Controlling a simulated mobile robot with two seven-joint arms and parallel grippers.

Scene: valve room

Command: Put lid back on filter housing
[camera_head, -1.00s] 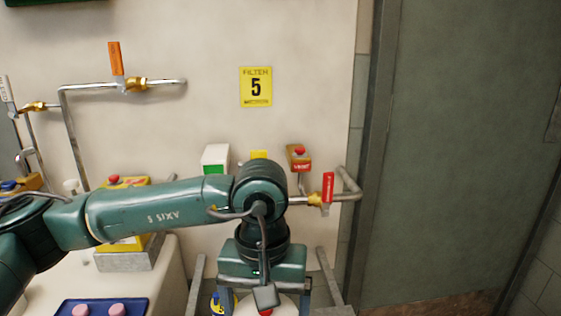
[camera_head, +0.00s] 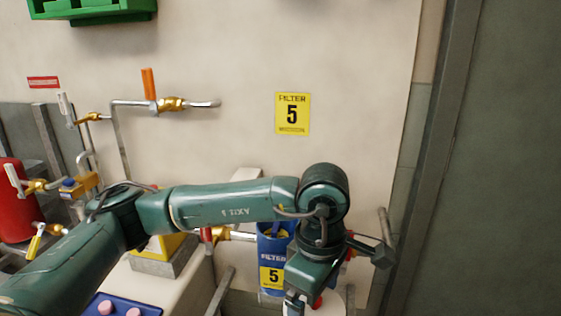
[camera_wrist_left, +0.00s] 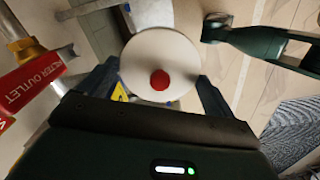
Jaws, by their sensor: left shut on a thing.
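The lid is a white disc with a red knob; it shows in the left wrist view (camera_wrist_left: 150,45), face on between my left fingers. In the head view only part of the lid (camera_head: 334,301) shows at the bottom edge. My left gripper (camera_head: 316,302) is shut on the lid, with one finger on each side in the wrist view (camera_wrist_left: 157,88). The filter housing (camera_head: 271,258) is a blue upright cylinder with a yellow 5 label, just left of and behind my gripper.
Brass valves and pipes (camera_head: 172,104) run along the wall at left. A red outlet handle (camera_wrist_left: 30,85) is close on the left in the wrist view. A yellow filter 5 sign (camera_head: 292,113) is above. A blue tray (camera_head: 122,306) with pink pieces sits lower left.

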